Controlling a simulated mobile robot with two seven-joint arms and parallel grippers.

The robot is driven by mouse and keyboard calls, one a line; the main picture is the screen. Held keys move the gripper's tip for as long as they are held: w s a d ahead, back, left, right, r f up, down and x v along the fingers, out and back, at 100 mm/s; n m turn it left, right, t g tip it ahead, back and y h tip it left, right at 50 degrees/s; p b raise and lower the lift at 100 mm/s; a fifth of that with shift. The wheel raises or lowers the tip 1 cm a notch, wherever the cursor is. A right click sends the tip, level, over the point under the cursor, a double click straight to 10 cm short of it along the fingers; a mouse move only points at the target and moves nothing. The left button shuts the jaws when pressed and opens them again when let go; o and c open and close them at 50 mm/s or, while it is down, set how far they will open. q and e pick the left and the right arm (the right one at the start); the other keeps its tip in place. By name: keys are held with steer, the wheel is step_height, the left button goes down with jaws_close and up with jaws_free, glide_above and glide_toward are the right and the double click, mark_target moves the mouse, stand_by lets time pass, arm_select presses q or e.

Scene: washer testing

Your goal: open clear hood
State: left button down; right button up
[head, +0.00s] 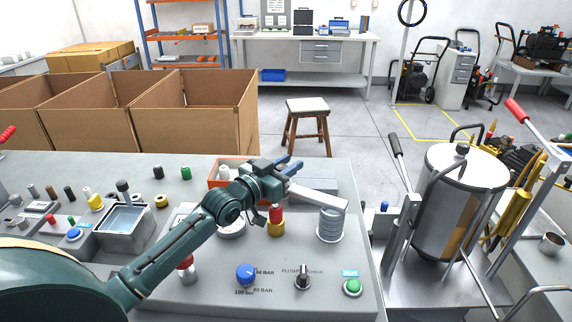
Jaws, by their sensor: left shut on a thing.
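My left gripper (285,170) reaches in over the grey test bench (325,262). Its jaws are shut at the near end of a pale grey flat bar (318,196). The bar slants right and slightly down, with its far end above a ribbed grey cylinder (330,222). A pale grey box-like shape (317,180) shows just behind the bar. I cannot tell whether the bar or this shape is part of the clear hood. No plainly transparent hood shows. My right gripper is out of view.
An orange bin (214,178) is behind the wrist. A blue dial (245,274) and green button (352,287) are in front. A steel drum machine (452,205) stands right.

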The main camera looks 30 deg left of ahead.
arm_select(q)
steer(key=c, duration=1.1)
jaws_free()
steer(key=shift+c, duration=0.2)
steer(key=shift+s, duration=0.15)
steer(key=v, duration=1.3)
steer(key=shift+b, duration=0.35)
steer(key=shift+a, duration=0.1)
